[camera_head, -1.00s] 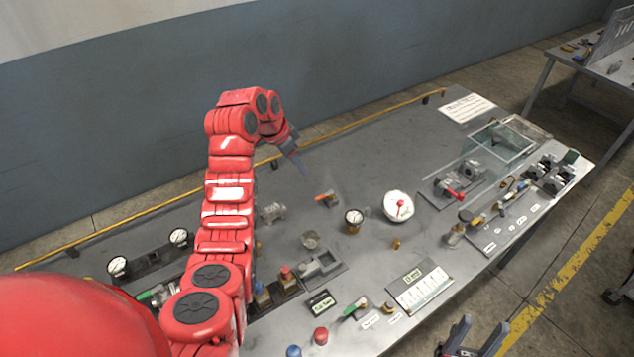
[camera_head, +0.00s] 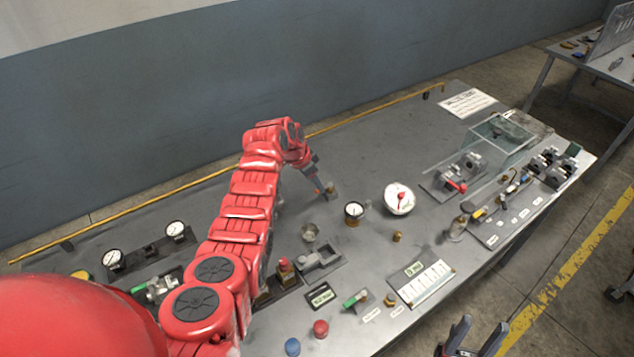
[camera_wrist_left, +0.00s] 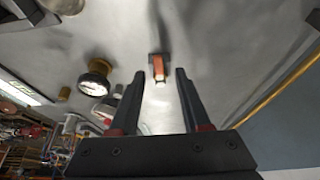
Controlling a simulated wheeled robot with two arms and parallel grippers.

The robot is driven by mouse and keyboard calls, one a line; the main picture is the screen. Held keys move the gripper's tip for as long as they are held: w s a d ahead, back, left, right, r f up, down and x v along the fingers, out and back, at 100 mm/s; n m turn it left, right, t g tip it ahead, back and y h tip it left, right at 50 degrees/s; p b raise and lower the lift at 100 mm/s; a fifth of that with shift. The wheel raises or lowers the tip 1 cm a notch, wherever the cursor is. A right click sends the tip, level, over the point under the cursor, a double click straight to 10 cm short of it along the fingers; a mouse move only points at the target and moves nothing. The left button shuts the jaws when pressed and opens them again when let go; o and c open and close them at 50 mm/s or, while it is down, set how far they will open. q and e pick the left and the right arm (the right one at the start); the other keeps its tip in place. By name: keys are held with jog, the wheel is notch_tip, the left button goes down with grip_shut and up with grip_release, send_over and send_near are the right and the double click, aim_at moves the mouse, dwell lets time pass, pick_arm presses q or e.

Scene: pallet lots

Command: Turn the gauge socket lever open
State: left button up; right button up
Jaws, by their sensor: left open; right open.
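A small orange-red handle on a dark grey base (camera_wrist_left: 158,68) stands on the bench, the closest lever-like part to my left gripper. I cannot tell for sure that it is the gauge socket lever. In the left wrist view it lies between and beyond the open, empty fingers of my left gripper (camera_wrist_left: 157,80). In the head view the left gripper (camera_head: 322,188) points down at it and partly hides it. My right gripper (camera_head: 474,342) is open and empty at the bottom edge.
A white dial with a red pointer (camera_head: 399,198) stands right of the brass gauge. A red-lever fixture (camera_head: 456,184), clear box (camera_head: 498,142), green-handled valve (camera_head: 355,299) and white chart panel (camera_head: 426,284) crowd the bench's right and front. The bench behind the left gripper is clear.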

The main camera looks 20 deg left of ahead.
pick_arm(q)
jog(key=shift+x, duration=1.05)
jog(key=shift+s, duration=0.1)
grip_shut()
